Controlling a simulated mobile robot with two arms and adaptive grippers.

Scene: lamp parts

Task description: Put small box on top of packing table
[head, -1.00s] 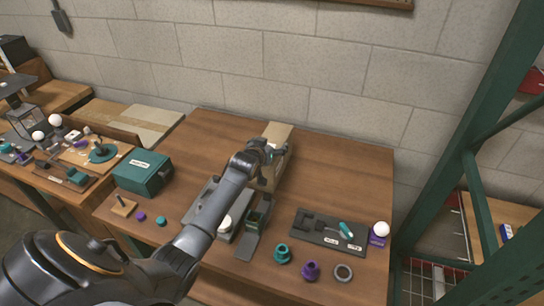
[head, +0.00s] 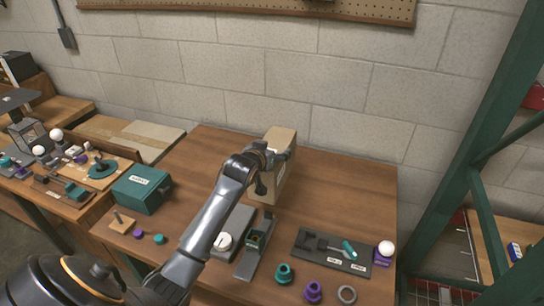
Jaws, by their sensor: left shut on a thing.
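My right gripper is not in view.
A teal box (head: 142,190) stands at the table's left. A grey fixture (head: 232,236), a dark tray (head: 330,253) with a teal-handled tool, and teal and purple parts lie along the front. A green rack post (head: 490,140) stands to the right. The table's back right is clear.

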